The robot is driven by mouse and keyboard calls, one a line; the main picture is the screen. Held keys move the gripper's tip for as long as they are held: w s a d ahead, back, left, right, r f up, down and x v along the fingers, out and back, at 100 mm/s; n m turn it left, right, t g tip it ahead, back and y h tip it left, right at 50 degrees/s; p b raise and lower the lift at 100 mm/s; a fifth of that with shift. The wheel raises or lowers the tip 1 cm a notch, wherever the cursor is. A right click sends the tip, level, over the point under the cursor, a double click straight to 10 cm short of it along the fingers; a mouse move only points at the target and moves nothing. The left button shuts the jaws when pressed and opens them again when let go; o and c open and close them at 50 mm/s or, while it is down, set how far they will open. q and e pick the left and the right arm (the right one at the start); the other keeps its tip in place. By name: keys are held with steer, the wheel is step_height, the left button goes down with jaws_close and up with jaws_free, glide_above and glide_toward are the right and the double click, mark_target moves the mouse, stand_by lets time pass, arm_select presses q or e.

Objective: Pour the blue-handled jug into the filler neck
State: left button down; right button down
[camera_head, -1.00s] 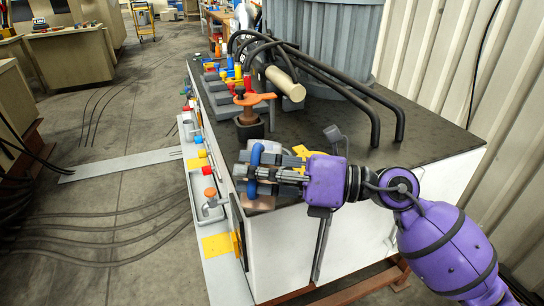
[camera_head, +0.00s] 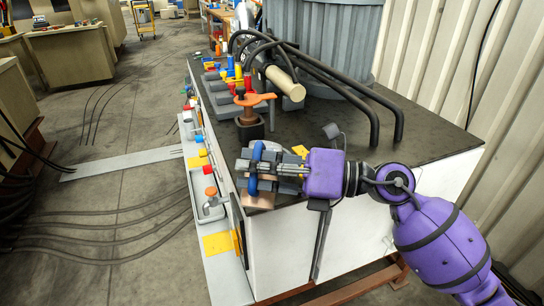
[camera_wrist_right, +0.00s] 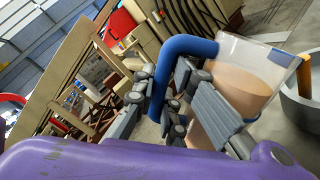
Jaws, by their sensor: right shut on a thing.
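My right gripper (camera_head: 258,172) is shut on the blue handle (camera_head: 254,185) of the jug, at the near-left corner of the dark machine top. In the right wrist view, the clear jug (camera_wrist_right: 264,76) shows tan liquid inside, and the blue handle (camera_wrist_right: 188,46) passes between the fingers (camera_wrist_right: 172,100). In the head view the gripper covers most of the jug. I cannot tell whether this is the filler neck. A grey round rim (camera_wrist_right: 298,108) shows beside the jug in the wrist view. My left gripper is not in view.
Black bent pipes (camera_head: 350,90) and a large grey ribbed drum (camera_head: 325,45) stand at the back of the machine top (camera_head: 400,150). Coloured valves and knobs line its left edge. A ribbed wall rises on the right. Cables lie on the floor at left.

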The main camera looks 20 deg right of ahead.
mark_target(263, 142)
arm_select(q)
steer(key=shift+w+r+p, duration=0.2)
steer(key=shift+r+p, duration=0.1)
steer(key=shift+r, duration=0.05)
arm_select(e)
steer(key=shift+w+d+r+m, duration=0.2)
steer(key=shift+w+m, duration=0.1)
steer(key=shift+m, duration=0.3)
stand_by(0.3)
arm_select(q)
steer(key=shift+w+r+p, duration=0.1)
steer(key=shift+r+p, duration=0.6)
steer(key=shift+p, duration=0.1)
arm_select(e)
steer(key=shift+w+d+r+m, duration=0.3)
steer(key=shift+w+r+m, duration=0.15)
steer(key=shift+r+m, duration=0.3)
stand_by(0.7)
